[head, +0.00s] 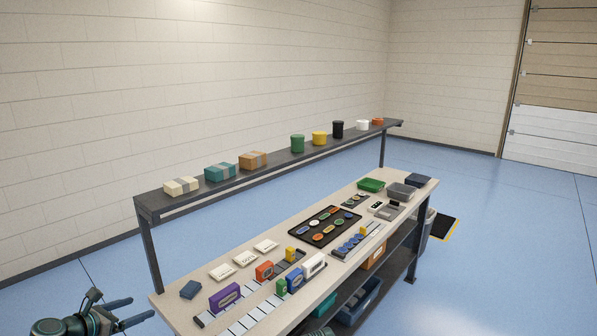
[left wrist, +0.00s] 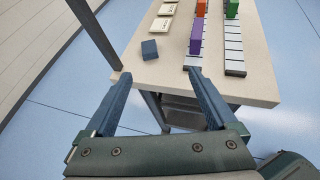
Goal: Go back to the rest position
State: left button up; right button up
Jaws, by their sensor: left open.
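My left gripper (head: 142,307) is at the bottom left of the head view, beside the near left end of the workbench (head: 330,205). In the left wrist view the left gripper (left wrist: 158,75) has its two blue fingers spread apart with nothing between them. The bench end, a small dark blue block (left wrist: 149,50) and a purple block (left wrist: 196,38) lie beyond the fingertips. The gripper appears apart from the bench. My right gripper is in neither view.
A raised shelf (head: 275,167) with boxes and jars runs along the bench's back. The bench top carries colored blocks, white cards (head: 243,258), a black tray (head: 351,214) and a green bin (head: 371,186). Blue floor (head: 60,285) is free left of the bench.

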pick_arm(q)
jog(key=s+d+f+m+g, duration=0.1)
jog(key=d+f+m+g, duration=0.1)
jog(key=d+m, duration=0.3)
jog(key=s+d+f+m+g, duration=0.2)
jog(key=d+m, duration=0.4)
jog(key=d, duration=0.6)
jog(key=s+d+f+m+g+h+b, duration=0.1)
jog(key=d+f+m+g, duration=0.3)
jog(key=d, duration=0.4)
jog(key=shift+s+d+f+m, duration=0.15)
jog(key=shift+d+f+m, duration=0.1)
jog(key=shift+f+m, duration=0.6)
jog(key=s+d+f+m+g+y, duration=0.2)
jog(key=s+d+m, duration=0.4)
jog(key=m, duration=0.3)
jog(key=s+d+f+m+g+y, duration=0.2)
jog(key=s+d+m+y, duration=0.3)
jog(key=m, duration=0.4)
jog(key=shift+s+d+f+b, duration=0.25)
jog(key=shift+s+d+b, duration=0.3)
jog(key=shift+s, duration=0.6)
